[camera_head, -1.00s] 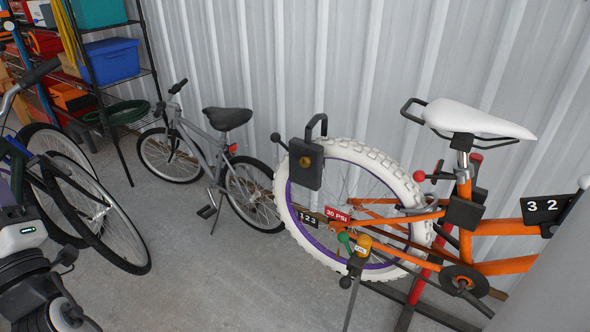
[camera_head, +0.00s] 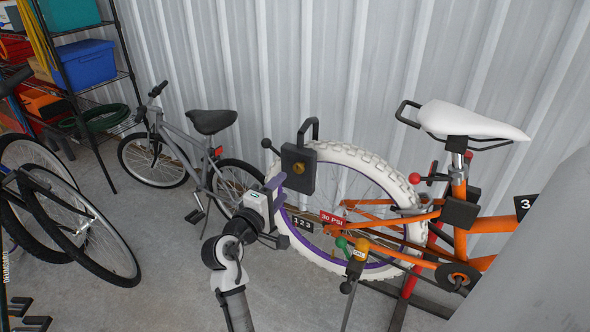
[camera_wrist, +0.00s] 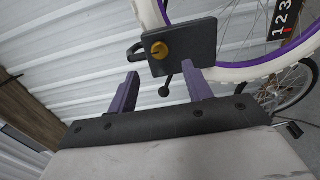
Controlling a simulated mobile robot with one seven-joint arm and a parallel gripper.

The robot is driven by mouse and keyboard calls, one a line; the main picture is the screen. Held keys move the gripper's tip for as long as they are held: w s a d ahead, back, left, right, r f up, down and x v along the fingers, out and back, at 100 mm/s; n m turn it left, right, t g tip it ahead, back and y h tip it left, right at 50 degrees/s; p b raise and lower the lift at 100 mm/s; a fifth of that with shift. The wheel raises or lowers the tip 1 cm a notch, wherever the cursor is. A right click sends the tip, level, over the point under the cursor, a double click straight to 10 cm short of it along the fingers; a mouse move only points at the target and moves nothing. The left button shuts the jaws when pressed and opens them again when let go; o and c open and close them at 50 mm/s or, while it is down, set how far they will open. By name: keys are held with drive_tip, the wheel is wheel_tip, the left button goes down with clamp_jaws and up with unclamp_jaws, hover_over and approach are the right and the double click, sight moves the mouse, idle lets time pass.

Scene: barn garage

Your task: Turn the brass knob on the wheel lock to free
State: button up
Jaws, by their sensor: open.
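The wheel lock (camera_head: 297,170) is a dark box with a black shackle, set at the upper left of the white tyre of the orange bike. Its brass knob (camera_head: 298,168) faces me. In the wrist view the lock (camera_wrist: 184,50) is at top centre, with the knob (camera_wrist: 159,50) on its left part. My gripper (camera_head: 277,207) is below and left of the lock in the head view. In the wrist view its two purple fingers (camera_wrist: 163,88) are spread apart, empty, with the knob beyond them. I see no contact with the knob.
A small lever with a black ball (camera_wrist: 164,90) hangs from the lock between my fingers. A grey bike (camera_head: 190,150) stands behind. Open floor lies left of my arm.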

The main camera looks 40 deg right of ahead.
sight(298, 170)
drive_tip(key=p+x, duration=0.1)
drive_tip(key=x, duration=0.7)
drive_tip(key=shift+w+d, duration=0.2)
drive_tip(key=shift+d, duration=0.15)
drive_tip(key=c, duration=1)
drive_tip(key=shift+o, duration=0.2)
